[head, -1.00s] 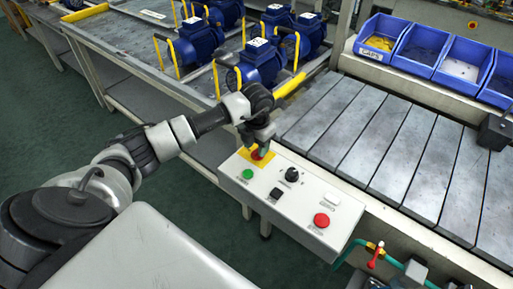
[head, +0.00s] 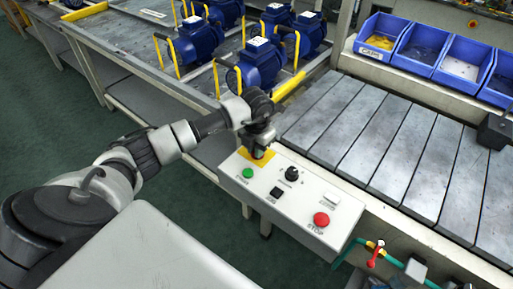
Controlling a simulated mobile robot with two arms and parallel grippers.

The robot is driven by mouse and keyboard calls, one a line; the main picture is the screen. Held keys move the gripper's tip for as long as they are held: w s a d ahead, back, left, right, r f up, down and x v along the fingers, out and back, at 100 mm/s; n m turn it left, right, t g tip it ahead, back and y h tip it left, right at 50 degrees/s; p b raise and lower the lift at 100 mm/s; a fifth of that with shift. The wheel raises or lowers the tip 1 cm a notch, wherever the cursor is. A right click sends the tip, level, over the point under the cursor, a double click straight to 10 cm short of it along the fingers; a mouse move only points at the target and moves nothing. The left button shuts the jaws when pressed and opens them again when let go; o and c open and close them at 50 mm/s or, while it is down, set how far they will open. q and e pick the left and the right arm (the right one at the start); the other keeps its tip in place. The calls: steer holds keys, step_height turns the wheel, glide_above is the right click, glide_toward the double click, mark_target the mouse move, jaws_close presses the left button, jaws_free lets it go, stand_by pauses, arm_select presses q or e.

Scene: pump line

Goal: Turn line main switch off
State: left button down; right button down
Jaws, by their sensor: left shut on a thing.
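The line main switch is a red knob (head: 258,155) on a yellow plate (head: 262,164) at the upper left of the white control panel (head: 300,208). My left gripper (head: 258,149) reaches down onto it from above, its fingers shut on the knob. The fingers hide most of the knob, so I cannot read its angle. My right gripper is not in view.
The panel also carries a green button (head: 248,173), a black rocker (head: 276,193), a black selector knob (head: 292,174) and a red stop button (head: 321,219). A slatted conveyor (head: 400,150) lies behind. Blue pumps (head: 198,42) stand at the back left; blue bins (head: 420,48) at the back right.

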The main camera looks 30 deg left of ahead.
arm_select(q)
steer(key=shift+r+n, duration=0.1)
steer(key=shift+n, duration=0.2)
steer(key=n+p, duration=0.1)
steer(key=n, duration=0.2)
steer(key=shift+d+n, duration=0.1)
steer(key=shift+n, duration=0.3)
steer(key=n+p, duration=0.1)
steer(key=n, duration=0.3)
steer(key=shift+w, duration=0.1)
steer(key=n, duration=0.2)
steer(key=n+p, duration=0.1)
steer(key=n, duration=0.2)
steer(key=shift+w+d+r, duration=0.1)
steer(key=shift+d, duration=0.05)
steer(key=shift+w+n+p, duration=0.1)
steer(key=shift+n+p, duration=1)
steer(key=shift+n, duration=1.1)
steer(key=c, duration=1.1)
jaws_free()
